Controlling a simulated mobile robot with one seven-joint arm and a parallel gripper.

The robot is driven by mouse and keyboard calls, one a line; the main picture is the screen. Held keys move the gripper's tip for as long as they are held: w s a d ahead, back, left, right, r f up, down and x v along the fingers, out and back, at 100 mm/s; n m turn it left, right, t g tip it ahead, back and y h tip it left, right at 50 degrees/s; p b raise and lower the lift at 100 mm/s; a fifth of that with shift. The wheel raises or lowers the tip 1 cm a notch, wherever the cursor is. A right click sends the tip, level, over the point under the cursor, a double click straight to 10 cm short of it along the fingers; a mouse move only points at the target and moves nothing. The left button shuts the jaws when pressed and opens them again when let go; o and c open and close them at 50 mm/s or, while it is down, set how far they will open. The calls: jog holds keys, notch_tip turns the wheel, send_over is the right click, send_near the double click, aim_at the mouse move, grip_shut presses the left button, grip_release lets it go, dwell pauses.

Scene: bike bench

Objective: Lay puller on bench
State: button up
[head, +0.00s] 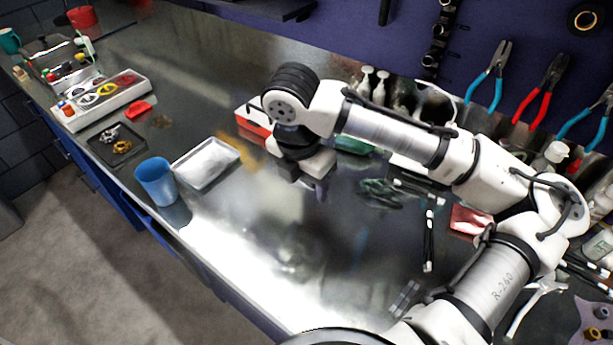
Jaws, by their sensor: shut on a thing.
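My gripper (315,178) is over the middle of the metal bench (260,225), pointing down, just right of the white tray. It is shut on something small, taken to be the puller. The wrist and hand hide the fingertips and what they hold, so I cannot make out the puller's shape or its gap to the bench top.
A white tray (206,163) and a blue cup (156,181) stand near the front edge, left of my gripper. A red-and-white box (254,121) is just behind. Dark tools (429,240) lie to the right. Bare bench lies in front.

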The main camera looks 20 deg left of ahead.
jog(key=shift+w+f+b, duration=0.1)
jog(key=shift+f+b, duration=2.05)
jog(key=shift+f, duration=0.75)
jog(key=o, duration=1.2)
jog(key=shift+o, duration=0.2)
notch_tip(320, 180, up, 14)
jog(key=s, duration=0.2)
jog(key=shift+a+f+b, duration=0.15)
jog(key=shift+a+b, duration=0.2)
jog(key=shift+a, duration=0.05)
jog(key=shift+f, duration=0.1)
